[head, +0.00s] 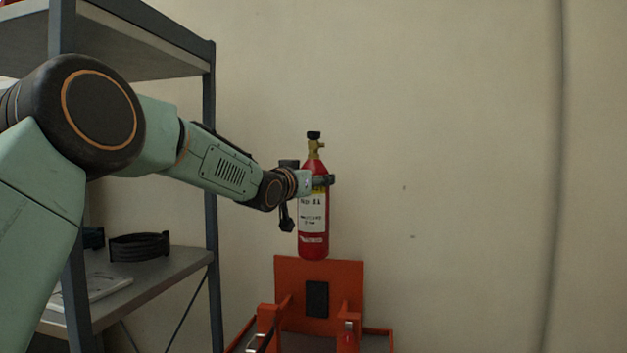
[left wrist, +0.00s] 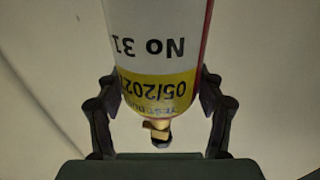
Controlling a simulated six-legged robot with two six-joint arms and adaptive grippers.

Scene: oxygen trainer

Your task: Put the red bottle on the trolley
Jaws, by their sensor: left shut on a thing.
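The red bottle (head: 314,239) is upright in the head view, with a white and yellow label and a brass valve with a black cap. My left gripper (head: 322,181) is shut around its upper body, just below the shoulder. In the left wrist view the label of the bottle (left wrist: 153,45) appears upside down between the two dark fingers of the gripper (left wrist: 158,105). The orange trolley (head: 345,280) is below, with its back plate and a black pad. The bottle's base is near the plate's top edge in the picture; I cannot tell whether they touch. My right gripper is out of view.
A grey metal shelf (head: 185,268) stands at the left, behind my left arm, with a dark coiled strap (head: 140,247) and a pale flat item (head: 92,289) on it. A plain beige wall (head: 470,130) is behind. The space right of the bottle is clear.

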